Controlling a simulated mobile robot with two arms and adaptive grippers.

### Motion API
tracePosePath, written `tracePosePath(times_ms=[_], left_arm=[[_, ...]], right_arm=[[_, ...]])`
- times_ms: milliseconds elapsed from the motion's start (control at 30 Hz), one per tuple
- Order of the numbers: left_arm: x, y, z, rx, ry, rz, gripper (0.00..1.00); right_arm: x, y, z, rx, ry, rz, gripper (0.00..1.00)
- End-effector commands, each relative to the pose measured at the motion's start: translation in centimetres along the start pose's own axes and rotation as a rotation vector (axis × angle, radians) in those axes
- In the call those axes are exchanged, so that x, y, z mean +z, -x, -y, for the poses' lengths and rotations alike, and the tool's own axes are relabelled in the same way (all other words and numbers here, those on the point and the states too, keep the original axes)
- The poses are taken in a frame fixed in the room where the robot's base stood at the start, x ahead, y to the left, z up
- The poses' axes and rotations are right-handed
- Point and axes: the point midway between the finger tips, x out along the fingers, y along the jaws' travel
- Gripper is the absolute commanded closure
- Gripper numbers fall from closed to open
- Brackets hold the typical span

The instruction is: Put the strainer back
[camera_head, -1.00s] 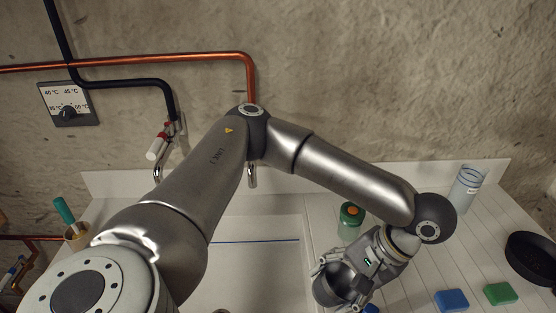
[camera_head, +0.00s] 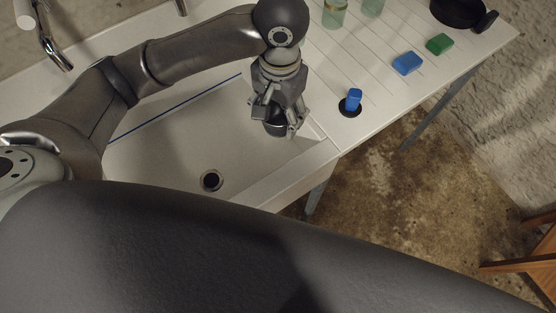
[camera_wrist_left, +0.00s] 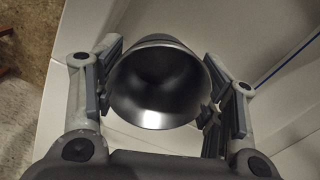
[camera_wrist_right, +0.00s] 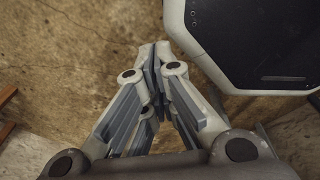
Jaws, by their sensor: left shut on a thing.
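My left gripper (camera_head: 276,118) is shut on a dark, shiny, tapered cup (camera_head: 275,130), with a finger on each side of it. In the left wrist view the cup (camera_wrist_left: 155,90) hangs between the fingers, its hollow facing the camera. It is over the right end of the white sink (camera_head: 180,145); I cannot tell its height. The sink's drain (camera_head: 211,181) is bare, a dark round hole. A black disc with a blue grip (camera_head: 352,101), perhaps the strainer, lies on the counter right of the sink. My right gripper (camera_wrist_right: 153,58) is shut and empty over the floor.
A blue block (camera_head: 407,63), a green block (camera_head: 440,44) and a black pan (camera_head: 458,12) are farther right on the white counter (camera_head: 375,85). Glass jars (camera_head: 334,14) stand at the back. A tap (camera_head: 50,40) is at upper left. My arm covers the bottom.

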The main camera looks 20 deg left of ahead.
Motion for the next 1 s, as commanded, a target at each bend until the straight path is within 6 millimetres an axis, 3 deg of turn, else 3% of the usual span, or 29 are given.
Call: tracePosePath(times_ms=[167,400,600,1000], left_arm=[[-0.1,-1.9,0.0,0.007,0.007,-0.006,0.6],[-0.1,-8.1,0.0,0.005,0.008,-0.004,0.6],[-0.2,-12.6,-0.1,0.005,0.007,-0.006,0.6],[-0.3,-16.6,-0.2,0.006,0.006,-0.007,0.6]], right_arm=[[0.1,-0.5,0.4,-0.005,0.001,0.001,1.0],[0.1,-0.8,2.1,-0.024,-0.001,0.001,1.0],[0.2,-1.0,2.2,-0.026,0.001,0.002,1.0],[0.4,-1.2,1.3,-0.015,0.002,0.005,1.0]])
